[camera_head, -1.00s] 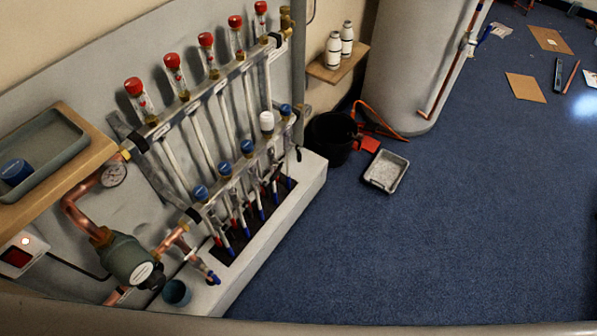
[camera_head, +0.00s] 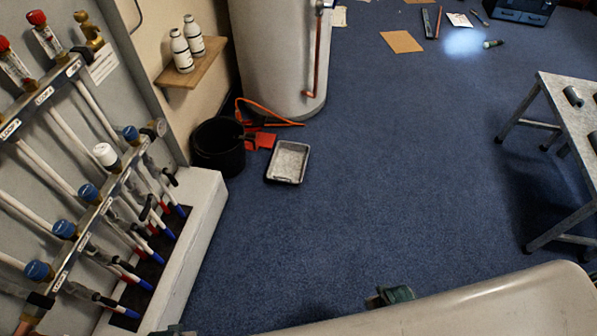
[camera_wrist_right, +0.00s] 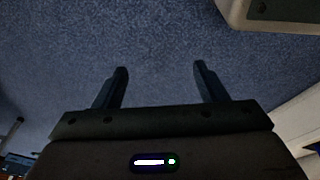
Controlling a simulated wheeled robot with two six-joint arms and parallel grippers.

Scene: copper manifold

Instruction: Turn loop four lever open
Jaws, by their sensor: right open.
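The copper manifold's lower rail (camera_head: 76,236) runs up the left side of the head view. It carries several blue caps and one white cap (camera_head: 105,154), with small dark levers (camera_head: 145,208) below them. The loop labels are too small to read surely, so I cannot tell which lever is loop four's or how it stands. My right gripper (camera_wrist_right: 160,76) is open and empty in the right wrist view, over blue carpet and away from the manifold. My left gripper is not clearly in view.
A white ledge (camera_head: 186,240) runs along the manifold's foot. A black bucket (camera_head: 218,147) and a grey tray (camera_head: 288,162) stand on the floor beyond it. A shelf with white bottles (camera_head: 187,46) is above. A metal table (camera_head: 575,125) stands at right; the carpet between is clear.

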